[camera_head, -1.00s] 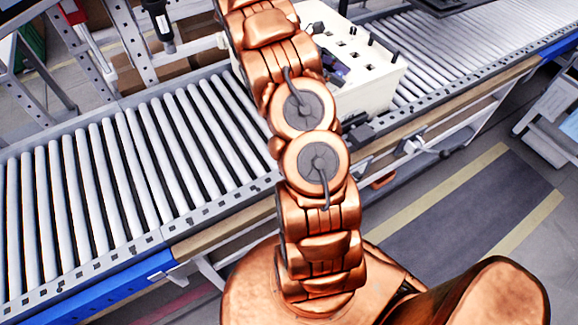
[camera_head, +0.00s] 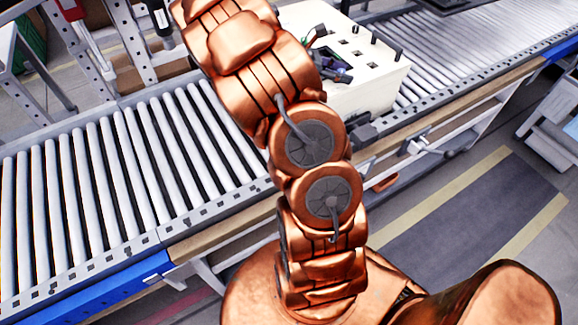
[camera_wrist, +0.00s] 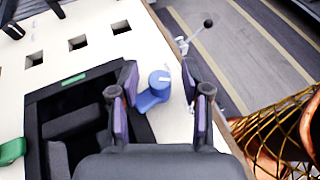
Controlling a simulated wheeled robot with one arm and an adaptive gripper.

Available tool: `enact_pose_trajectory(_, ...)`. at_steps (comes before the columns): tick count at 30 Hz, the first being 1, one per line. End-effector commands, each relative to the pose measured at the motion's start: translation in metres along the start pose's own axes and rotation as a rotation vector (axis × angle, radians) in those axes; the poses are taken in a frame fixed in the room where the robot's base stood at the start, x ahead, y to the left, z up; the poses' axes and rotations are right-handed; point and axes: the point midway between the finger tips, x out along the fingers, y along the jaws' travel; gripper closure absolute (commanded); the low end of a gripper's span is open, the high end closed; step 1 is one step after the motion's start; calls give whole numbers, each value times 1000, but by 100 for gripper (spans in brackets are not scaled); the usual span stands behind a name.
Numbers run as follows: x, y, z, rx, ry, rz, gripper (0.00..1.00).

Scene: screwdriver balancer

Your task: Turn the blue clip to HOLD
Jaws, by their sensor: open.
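The blue clip (camera_wrist: 154,91) shows in the wrist view on the white top of a box, beside the right edge of a dark recess. It has a round head with a pale line on it and an arm reaching down-left. My gripper (camera_wrist: 160,90) is open, with one finger on each side of the clip in the picture; I cannot tell whether either touches it. The white box (camera_head: 375,85) stands on the roller conveyor. No HOLD marking is readable.
The dark recess (camera_wrist: 40,100) has a small green mark on its rim. A green part (camera_wrist: 12,151) lies at its left. Square holes and black pegs are at the box's far side. A lever with a black knob (camera_wrist: 208,23) stands beyond the box edge. The conveyor rollers (camera_head: 110,170) at left are clear.

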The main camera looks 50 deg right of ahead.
Motion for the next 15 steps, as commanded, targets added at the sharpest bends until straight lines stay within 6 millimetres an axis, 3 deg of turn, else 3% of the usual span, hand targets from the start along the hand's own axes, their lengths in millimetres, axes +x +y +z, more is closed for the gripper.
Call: enact_pose_trajectory(15,1,-1,-1,-89,-2,222,53)
